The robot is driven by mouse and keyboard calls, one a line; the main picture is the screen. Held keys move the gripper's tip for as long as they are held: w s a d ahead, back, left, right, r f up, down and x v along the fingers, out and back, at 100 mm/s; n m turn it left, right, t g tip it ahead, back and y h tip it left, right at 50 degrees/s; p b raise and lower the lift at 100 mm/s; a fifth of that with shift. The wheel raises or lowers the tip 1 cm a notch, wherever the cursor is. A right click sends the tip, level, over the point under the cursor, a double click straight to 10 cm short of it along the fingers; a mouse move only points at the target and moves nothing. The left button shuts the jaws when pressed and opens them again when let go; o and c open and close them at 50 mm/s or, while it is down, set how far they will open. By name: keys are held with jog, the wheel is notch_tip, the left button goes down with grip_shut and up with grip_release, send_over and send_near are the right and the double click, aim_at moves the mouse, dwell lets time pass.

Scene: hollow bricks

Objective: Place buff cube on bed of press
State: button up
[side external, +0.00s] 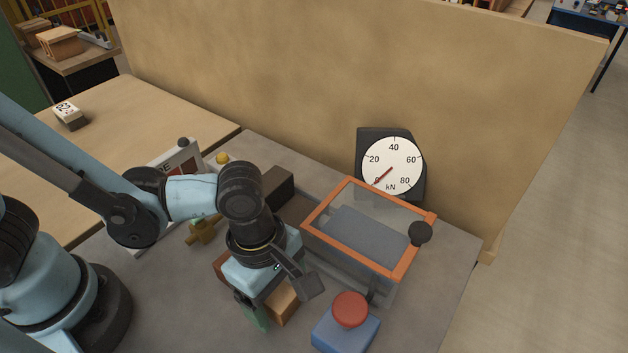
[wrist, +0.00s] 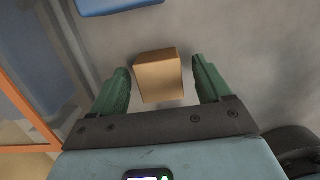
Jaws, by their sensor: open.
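The buff cube (wrist: 158,78) stands on the grey bench between the two green fingers of my gripper (wrist: 160,66), with gaps visible on both sides. The gripper is open and points down. In the side view the cube (side external: 283,305) shows partly below my gripper, beside a green finger; the other finger is mostly hidden. The press is a clear box with an orange-framed lid (side external: 336,254) right of my gripper. Its grey bed (side external: 365,238) shows through the clear panel, which looks closed over it. The orange frame (wrist: 25,110) also shows at the left of the wrist view.
A red button (side external: 350,309) on a blue base stands in front of the press. A kN dial gauge (side external: 391,166) stands behind it, before a tan partition. A dark brown block (side external: 268,188), a brass-coloured piece (side external: 203,231) and a reddish-brown block (side external: 220,264) lie near my arm.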

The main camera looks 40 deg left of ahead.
jog(key=shift+f, duration=0.25)
jog(key=c, duration=1.3)
jog(key=shift+o, duration=0.2)
jog(key=shift+r, duration=0.15)
